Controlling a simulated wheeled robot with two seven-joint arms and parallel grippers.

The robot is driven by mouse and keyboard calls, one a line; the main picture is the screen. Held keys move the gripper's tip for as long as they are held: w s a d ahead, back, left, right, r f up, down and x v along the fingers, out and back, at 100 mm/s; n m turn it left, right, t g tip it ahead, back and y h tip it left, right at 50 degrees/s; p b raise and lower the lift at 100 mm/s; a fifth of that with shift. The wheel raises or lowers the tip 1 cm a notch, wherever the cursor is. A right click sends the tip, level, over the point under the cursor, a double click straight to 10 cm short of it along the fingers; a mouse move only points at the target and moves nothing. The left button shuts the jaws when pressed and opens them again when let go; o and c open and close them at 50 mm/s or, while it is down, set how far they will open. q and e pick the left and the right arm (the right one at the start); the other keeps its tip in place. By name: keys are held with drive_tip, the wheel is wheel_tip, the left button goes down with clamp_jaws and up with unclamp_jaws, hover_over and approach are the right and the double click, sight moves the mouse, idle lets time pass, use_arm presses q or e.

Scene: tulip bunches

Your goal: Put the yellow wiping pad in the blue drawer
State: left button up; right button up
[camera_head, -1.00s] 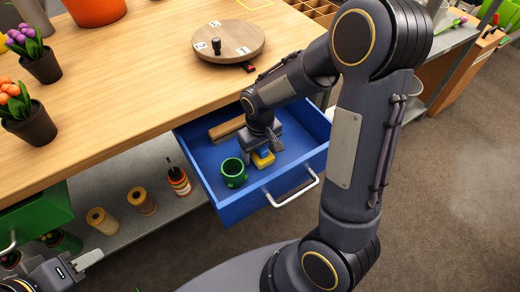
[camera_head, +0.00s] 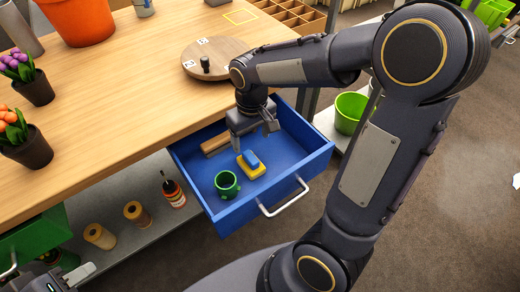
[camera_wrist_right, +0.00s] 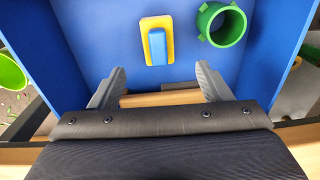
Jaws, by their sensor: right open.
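The yellow wiping pad (camera_head: 251,170) with a blue grip on top lies flat on the floor of the open blue drawer (camera_head: 305,165). It also shows in the right wrist view (camera_wrist_right: 145,40), beyond the fingertips. My right gripper (camera_head: 254,138) is above the drawer, open and empty, apart from the pad. In the right wrist view its two fingers (camera_wrist_right: 160,88) stand wide apart with nothing between them. My left gripper (camera_head: 72,276) is at the lower left edge of the head view, partly cut off; its jaw state is unclear.
A green cup (camera_head: 227,184) and a wooden block (camera_head: 217,143) are also in the blue drawer. A round wooden turntable (camera_head: 217,58) and potted tulips (camera_head: 33,90) stand on the table (camera_head: 120,80). A green drawer (camera_head: 38,238) is at the left.

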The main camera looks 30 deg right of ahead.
drive_tip(key=s+a+r+m+t+y, duration=0.1)
drive_tip(key=s+r+t, duration=0.1)
drive_tip(key=s, duration=0.6)
drive_tip(key=s+a+r+m+t+y, duration=0.1)
drive_tip(key=s+r+t+y, duration=0.1)
drive_tip(key=s, duration=0.6)
wheel_tip(320, 180, up, 2)
drive_tip(key=shift+a+r+t, duration=0.15)
drive_tip(key=shift+r+t, duration=0.1)
drive_tip(key=shift+t, duration=0.45)
